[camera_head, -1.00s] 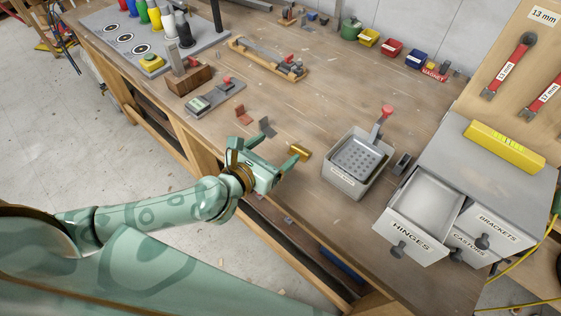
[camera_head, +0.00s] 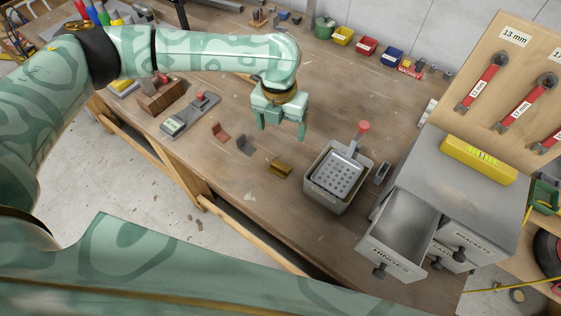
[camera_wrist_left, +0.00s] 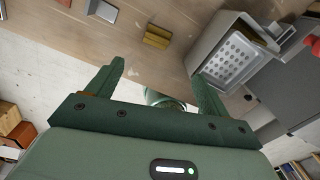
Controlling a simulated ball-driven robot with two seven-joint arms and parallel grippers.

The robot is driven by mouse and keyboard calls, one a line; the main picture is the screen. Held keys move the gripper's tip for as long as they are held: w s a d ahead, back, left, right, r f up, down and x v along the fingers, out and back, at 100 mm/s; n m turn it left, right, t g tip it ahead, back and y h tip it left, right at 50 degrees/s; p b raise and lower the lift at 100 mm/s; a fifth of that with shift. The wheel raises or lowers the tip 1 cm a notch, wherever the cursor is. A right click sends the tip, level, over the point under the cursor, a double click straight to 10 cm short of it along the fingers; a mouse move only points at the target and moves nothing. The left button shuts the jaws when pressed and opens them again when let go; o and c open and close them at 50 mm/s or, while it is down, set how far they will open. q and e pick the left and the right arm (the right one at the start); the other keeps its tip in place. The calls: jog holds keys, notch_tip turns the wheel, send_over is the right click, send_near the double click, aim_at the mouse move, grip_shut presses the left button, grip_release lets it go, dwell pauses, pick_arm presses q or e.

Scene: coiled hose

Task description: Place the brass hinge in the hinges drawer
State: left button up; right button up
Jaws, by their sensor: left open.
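The brass hinge (camera_head: 280,169) lies on the workbench, left of the grey bin, and also shows in the left wrist view (camera_wrist_left: 156,37). The hinges drawer (camera_head: 392,263) is pulled open at the front of the grey cabinet and looks empty. My left gripper (camera_head: 281,132) is open and empty, above the bench and behind the brass hinge in the head view. In the left wrist view, the hinge shows beyond and between the two fingers. My right gripper is not in view.
A reddish hinge (camera_head: 220,131) and a grey hinge (camera_head: 246,146) lie left of the brass one. A grey bin (camera_head: 333,195) holding a perforated scoop with a red-ended handle stands between brass hinge and drawer. A yellow level (camera_head: 478,160) lies on the cabinet (camera_head: 440,182).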

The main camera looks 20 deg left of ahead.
pick_arm(q)
jog(key=m, duration=0.2)
jog(key=b, duration=0.2)
send_over(280, 165)
notch_tip(280, 165, down, 11)
jog(key=shift+s+a+r, duration=0.1)
jog(key=shift+s+r, duration=0.05)
jog(key=shift+r, duration=0.05)
notch_tip(280, 165, down, 6)
jog(key=shift+r+b, duration=0.2)
jog(key=shift+b, duration=0.55)
jog(key=c, duration=1.2)
jog(key=shift+o, duration=0.2)
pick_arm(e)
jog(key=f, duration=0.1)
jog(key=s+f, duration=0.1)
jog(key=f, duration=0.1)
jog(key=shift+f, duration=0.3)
